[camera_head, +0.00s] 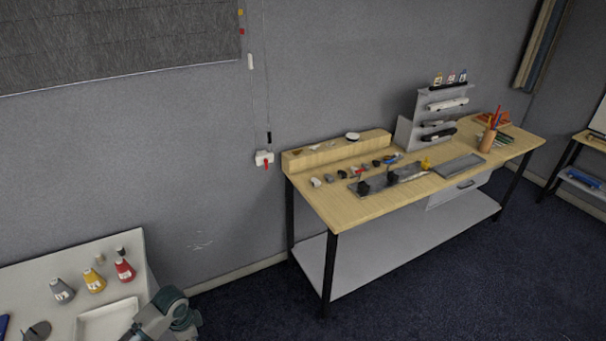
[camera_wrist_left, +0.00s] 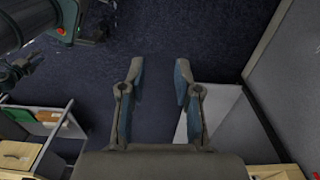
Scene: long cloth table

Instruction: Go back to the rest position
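My left gripper (camera_wrist_left: 159,72) shows in the left wrist view with its two fingers spread apart. Nothing is between the fingers, and dark blue carpet lies behind them. In the head view a grey and teal part of my arm (camera_head: 178,312) enters at the bottom left, beside the near white table (camera_head: 135,255); no fingertips can be made out there. My right gripper cannot be made out in either view. Dark parts of my body show at the upper left of the left wrist view.
The white table holds grey, yellow and red flasks (camera_head: 124,270) and a white tray (camera_head: 108,322). A wooden workbench (camera_head: 350,212) with small items, a grey rack (camera_head: 408,132) and a pencil cup (camera_head: 487,141) stands against the wall. Open carpet (camera_head: 430,285) lies in front.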

